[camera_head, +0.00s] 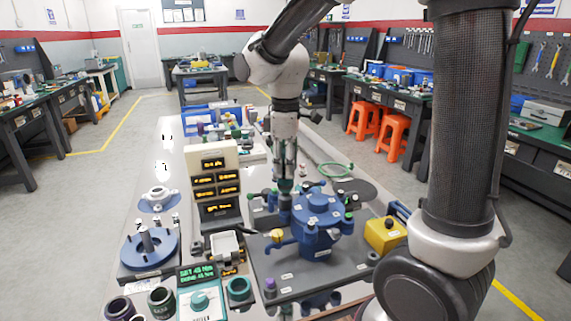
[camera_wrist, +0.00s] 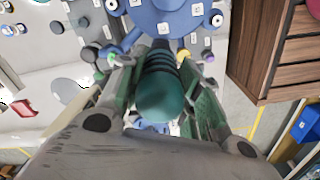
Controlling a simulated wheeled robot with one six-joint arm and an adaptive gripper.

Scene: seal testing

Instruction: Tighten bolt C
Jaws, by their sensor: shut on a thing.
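A blue round vessel (camera_head: 318,210) with several bolts around its lid stands on a dark base plate (camera_head: 290,280). Its blue disc also shows at the top of the wrist view (camera_wrist: 172,18). I cannot read which bolt is C. My gripper (camera_head: 285,178) points down behind the vessel's left rim. In the wrist view my gripper (camera_wrist: 163,64) is shut on a teal cylindrical tool (camera_wrist: 160,95) with dark rings, held between both fingers. The tool's lower end is dark and reaches down beside the lid; whether it touches a bolt is hidden.
A beige display column (camera_head: 215,190) stands left of the vessel. A teal-fronted controller (camera_head: 198,285) with a lit screen is in front. A blue flanged disc (camera_head: 150,250) lies at left, a yellow box (camera_head: 384,234) at right. A green ring (camera_head: 335,168) lies behind.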

